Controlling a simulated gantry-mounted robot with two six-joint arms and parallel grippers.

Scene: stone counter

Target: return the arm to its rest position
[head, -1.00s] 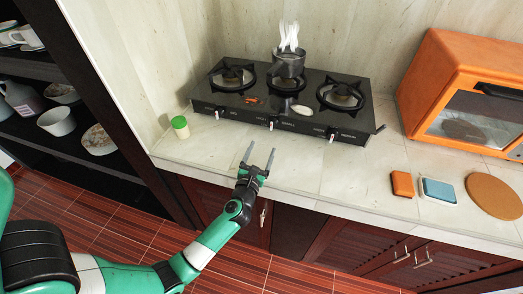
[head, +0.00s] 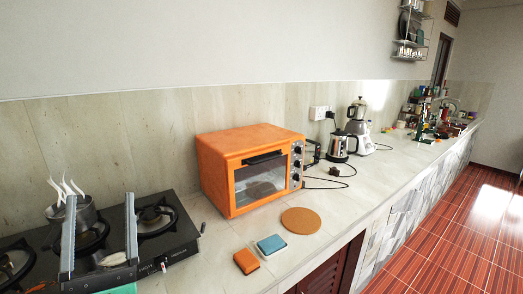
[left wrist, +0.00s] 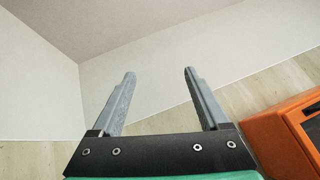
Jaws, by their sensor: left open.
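My left gripper (head: 100,240) is at the lower left of the head view, its two grey fingers pointing up in front of the black gas stove (head: 180,240). The fingers are spread apart with nothing between them. In the left wrist view the gripper (left wrist: 158,75) is also open and empty, facing the bare wall and a corner. My right gripper is in neither view.
An orange oven (head: 250,165) stands right of the stove; it also shows in the left wrist view (left wrist: 275,140). A pot (head: 75,215) with white utensils sits on the stove. An orange block (head: 246,261), a blue block (head: 271,244) and a round cork mat (head: 301,221) lie on the counter.

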